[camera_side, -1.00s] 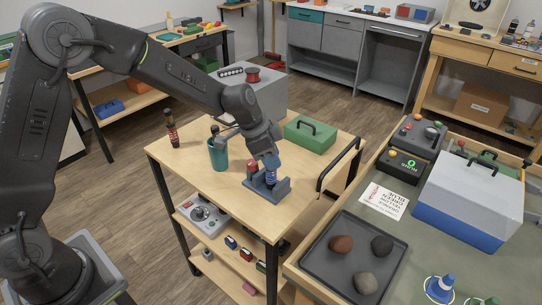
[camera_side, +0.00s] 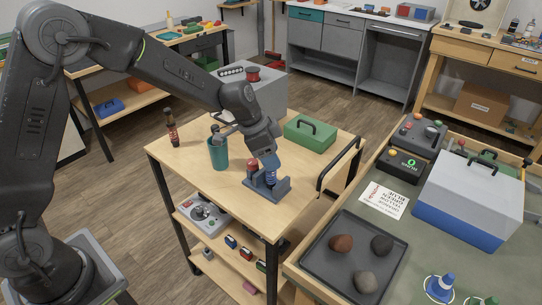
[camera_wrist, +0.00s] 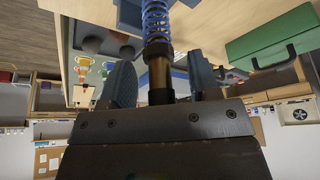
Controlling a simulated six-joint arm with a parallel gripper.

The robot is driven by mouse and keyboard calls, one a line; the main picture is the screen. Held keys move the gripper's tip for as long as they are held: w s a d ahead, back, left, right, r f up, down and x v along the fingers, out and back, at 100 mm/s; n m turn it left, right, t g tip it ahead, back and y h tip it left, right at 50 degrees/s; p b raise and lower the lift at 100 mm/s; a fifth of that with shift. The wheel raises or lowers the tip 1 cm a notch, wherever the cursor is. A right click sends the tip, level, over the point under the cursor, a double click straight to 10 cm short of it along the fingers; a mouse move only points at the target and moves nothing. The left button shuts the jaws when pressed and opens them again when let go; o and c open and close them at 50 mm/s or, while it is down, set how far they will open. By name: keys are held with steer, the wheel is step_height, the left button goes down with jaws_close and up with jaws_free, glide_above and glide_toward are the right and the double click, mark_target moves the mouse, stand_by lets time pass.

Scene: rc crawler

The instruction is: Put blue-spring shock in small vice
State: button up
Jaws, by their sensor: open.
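The small vice (camera_side: 281,190), blue-grey, stands on the front part of the wooden cart top. The blue-spring shock (camera_side: 270,179) stands roughly upright at the vice, its lower end hidden; I cannot tell how tightly the jaws hold it. My gripper (camera_side: 268,164) is just above the vice, around the shock's upper part. In the wrist view the shock's blue spring (camera_wrist: 156,22) is beyond the fingertips. Its shaft and dark end lie between the two blue-grey fingers of my gripper (camera_wrist: 160,78), which are apart with gaps on both sides.
A teal cup (camera_side: 218,153) stands left of the vice, and a red-and-dark shock (camera_side: 172,128) stands at the far left. A green toolbox (camera_side: 310,135) is behind right. A black rail (camera_side: 338,166) edges the cart. The tray with stones (camera_side: 318,270) is on the right bench.

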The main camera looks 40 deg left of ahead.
steer(key=v, duration=1.1)
steer(key=s+a+r+n+t+y, duration=0.1)
steer(key=s+n, duration=0.3)
steer(key=s, duration=0.8)
steer(key=s+a+r+n+t+y, duration=0.1)
steer(key=s+n, duration=0.4)
steer(key=s, duration=0.8)
step_height(320, 180, up, 3)
steer(key=shift+s+a+f+y, duration=0.3)
steer(key=shift+a+y, duration=0.3)
steer(key=shift+a, duration=0.2)
